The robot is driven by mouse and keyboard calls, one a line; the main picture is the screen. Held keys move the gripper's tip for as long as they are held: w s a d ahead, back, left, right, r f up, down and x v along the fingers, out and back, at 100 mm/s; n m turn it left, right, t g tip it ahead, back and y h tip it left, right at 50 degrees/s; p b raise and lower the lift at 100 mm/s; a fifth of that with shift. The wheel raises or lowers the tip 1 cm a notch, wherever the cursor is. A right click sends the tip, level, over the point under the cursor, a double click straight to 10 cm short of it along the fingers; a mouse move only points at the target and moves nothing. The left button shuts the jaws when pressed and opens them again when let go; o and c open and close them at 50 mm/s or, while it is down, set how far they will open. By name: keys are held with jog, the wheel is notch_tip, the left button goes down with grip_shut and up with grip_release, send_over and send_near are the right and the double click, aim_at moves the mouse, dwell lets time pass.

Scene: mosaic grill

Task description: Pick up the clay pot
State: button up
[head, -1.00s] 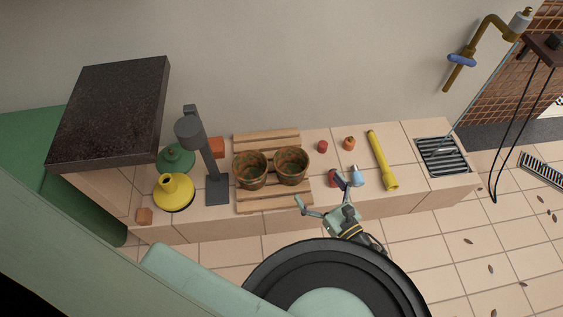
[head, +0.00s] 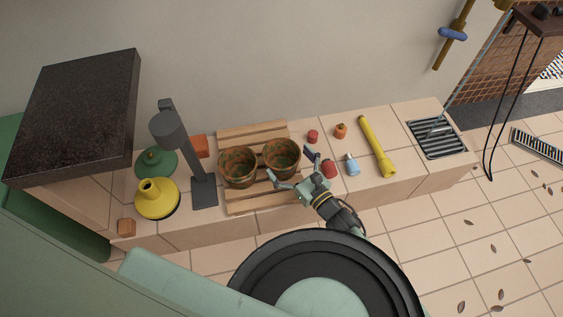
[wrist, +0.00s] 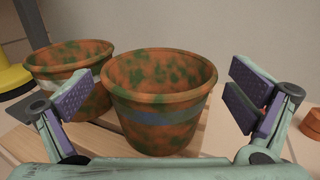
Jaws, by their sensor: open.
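Two clay pots, brown-orange with green patches, stand upright side by side on a wooden slatted pallet (head: 243,207). The right clay pot (head: 282,158) has a blue band in the wrist view (wrist: 160,115). The left clay pot (head: 238,168) has a pale band and stands just left of it in the wrist view (wrist: 70,68). My gripper (head: 293,170) is open and empty, at the front right of the right pot. In the wrist view the fingers (wrist: 160,92) spread to either side of the right pot. The left finger overlaps the left pot in the picture.
Left of the pallet are a dark grey stand (head: 203,190), a yellow funnel-shaped thing (head: 157,200) and a green one (head: 155,162). To the right are a red jar (head: 329,169), a light blue bottle (head: 352,165), a yellow flashlight-like tool (head: 377,147) and a metal grate (head: 437,139).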

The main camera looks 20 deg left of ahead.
aim_at(272, 142)
jog(key=x, duration=0.3)
jog(key=shift+a, duration=0.2)
jog(key=c, duration=1.5)
